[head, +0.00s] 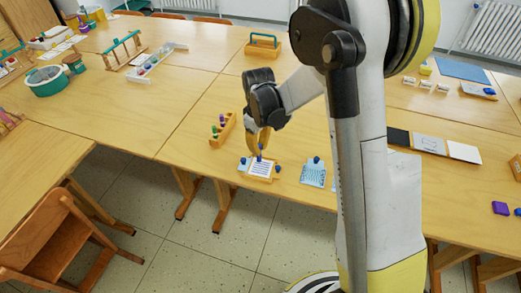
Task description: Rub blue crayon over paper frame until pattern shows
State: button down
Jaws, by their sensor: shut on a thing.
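The paper frame (261,168) lies near the front edge of the wooden table, a white sheet with dark stripes showing on it and blue knobs at its sides. My gripper (260,148) points down just above the frame's back edge. It is shut on the blue crayon (260,157), a small blue piece showing below the fingers. The crayon's tip is at or just over the sheet; I cannot tell whether it touches.
A wooden crayon holder (222,131) with coloured pieces stands left of the frame. A light blue textured plate (313,173) with a blue knob lies to the right. Dark and white cards (431,144) lie beyond my arm. The table (190,120) left of the holder is clear.

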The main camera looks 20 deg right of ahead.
jog(key=shift+r+p, duration=1.2)
jog(key=shift+r, duration=0.9)
